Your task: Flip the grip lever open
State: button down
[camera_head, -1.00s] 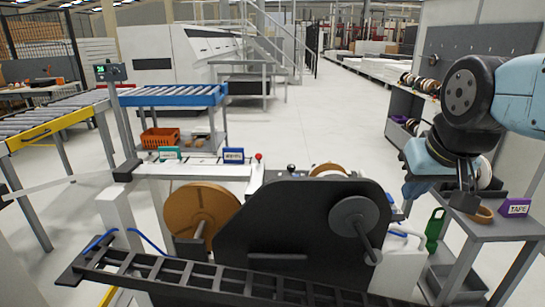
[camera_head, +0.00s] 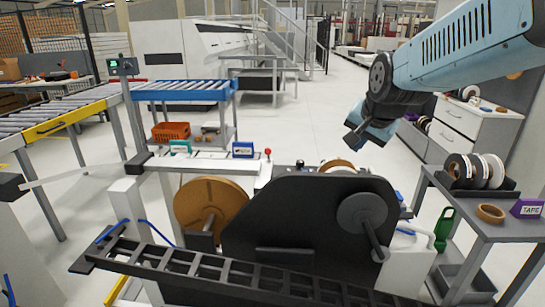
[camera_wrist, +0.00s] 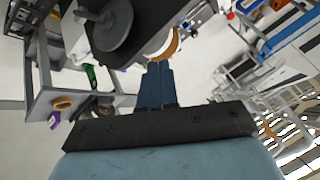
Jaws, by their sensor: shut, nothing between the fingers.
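The edge-banding machine has a dark side plate (camera_head: 300,230), with a large brown roll (camera_head: 210,208) on its left and a grey disc (camera_head: 362,213) on its right. A small lever with a red ball (camera_head: 268,154) stands at its back, and a dark knob (camera_head: 300,163) sits on its top edge. I cannot tell which of these is the grip lever. My gripper (camera_head: 352,142) is shut and empty in the air, right of and above the machine's tan ring (camera_head: 338,165). In the wrist view its fingers (camera_wrist: 160,66) are together, pointing toward the tan ring (camera_wrist: 168,46).
A grey cart (camera_head: 490,226) at the right carries tape rolls and a purple TAPE box (camera_head: 528,207). A blue-railed conveyor (camera_head: 185,94) is behind left. The floor behind the machine is clear.

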jog(key=w+a+f+m+t+y, duration=0.1)
jog(key=w+a+f+m, duration=0.5)
jog(key=w, duration=0.5)
jog(key=w+a+f+m+t+y, duration=0.1)
jog(key=w+a+f+m+t, duration=0.1)
jog(key=w+a+f+m, duration=0.4)
jog(key=w+a+f+m+t+y, duration=0.1)
jog(key=w+a+f+m, duration=0.5)
jog(key=w+m, duration=0.5)
jog(key=shift+w+a+f+m+t, duration=0.35)
jog(key=shift+w+f, duration=1)
jog(key=shift+w, duration=1.55)
jog(key=x, duration=1)
jog(key=shift+a+r, duration=0.1)
